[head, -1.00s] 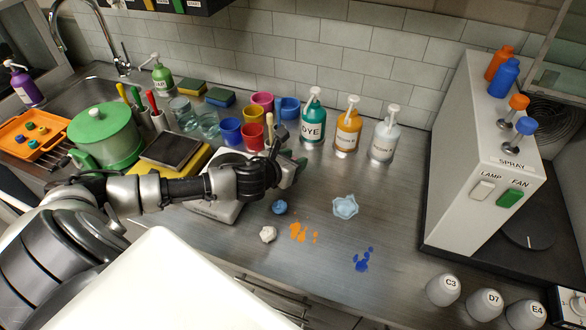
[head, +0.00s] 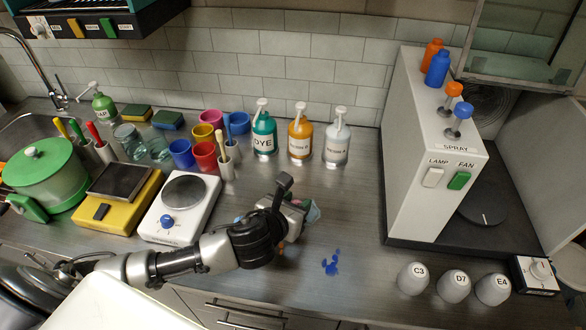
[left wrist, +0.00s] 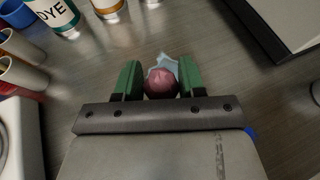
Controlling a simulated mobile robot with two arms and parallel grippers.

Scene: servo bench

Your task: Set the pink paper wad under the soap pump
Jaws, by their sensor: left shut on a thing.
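My left gripper (head: 300,208) is low over the bench, right of the white scale. In the left wrist view its green fingers (left wrist: 160,72) are shut on the pink paper wad (left wrist: 161,84). The arm and fingers mostly hide the wad in the head view. A pale blue crumpled piece (left wrist: 165,63) shows just beyond the wad; I cannot tell if they touch. A green pump bottle (head: 104,109) stands at the back left by the sink; its label is hard to read. My right gripper is not in view.
Teal DYE (head: 264,136), orange (head: 300,141) and clear (head: 337,146) pump bottles line the back. Coloured cups, a white scale (head: 202,216) and a yellow scale (head: 122,211) stand left. A tall SPRAY box (head: 420,150) bounds the right. Blue splashes (head: 331,262) mark the bench.

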